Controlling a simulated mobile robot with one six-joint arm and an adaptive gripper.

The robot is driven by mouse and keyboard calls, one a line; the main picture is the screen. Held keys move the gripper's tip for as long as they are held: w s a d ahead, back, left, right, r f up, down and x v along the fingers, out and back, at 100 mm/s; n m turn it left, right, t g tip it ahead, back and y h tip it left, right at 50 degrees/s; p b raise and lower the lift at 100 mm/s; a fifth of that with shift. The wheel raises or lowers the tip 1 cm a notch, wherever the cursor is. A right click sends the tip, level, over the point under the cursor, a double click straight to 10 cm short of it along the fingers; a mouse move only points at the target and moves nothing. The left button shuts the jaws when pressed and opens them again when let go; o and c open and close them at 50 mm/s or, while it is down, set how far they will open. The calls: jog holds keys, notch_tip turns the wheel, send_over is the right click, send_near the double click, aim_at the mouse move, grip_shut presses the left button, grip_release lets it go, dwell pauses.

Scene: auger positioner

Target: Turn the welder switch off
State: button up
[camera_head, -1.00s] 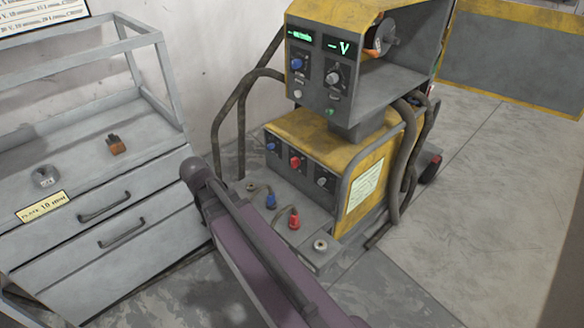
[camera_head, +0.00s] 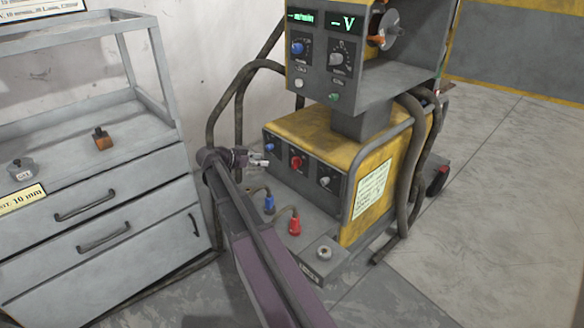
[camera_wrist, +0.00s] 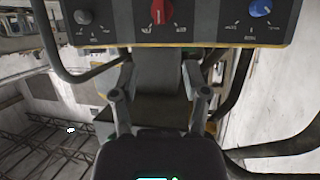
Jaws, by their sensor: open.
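The yellow and grey welder (camera_head: 330,130) stands beyond my arm in the head view. Its lower front panel carries a blue knob (camera_head: 270,147), a red knob (camera_head: 296,162) and a black knob (camera_head: 325,181). The panel appears inverted in the wrist view, with the black knob (camera_wrist: 83,16), red knob (camera_wrist: 162,11) and blue knob (camera_wrist: 260,8) along the top. None is labelled as the switch legibly. My gripper (camera_head: 262,160) is close to the panel's left part; in the wrist view my gripper (camera_wrist: 160,94) is open and empty, apart from the knobs.
The upper control box (camera_head: 320,65) with green displays overhangs the lower panel. Cables (camera_head: 212,115) loop at the left. Blue (camera_head: 269,205) and red (camera_head: 294,226) plugs stand below the panel. A grey drawer cabinet (camera_head: 100,205) is at left; open floor (camera_head: 480,220) is at right.

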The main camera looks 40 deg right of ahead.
aim_at(296, 163)
jog(key=shift+d, duration=0.1)
dwell(0.3)
jog(key=b+x, duration=0.5)
jog(key=x, duration=0.8)
jog(key=shift+d+f, duration=0.15)
jog(key=shift+d, duration=0.2)
grip_shut()
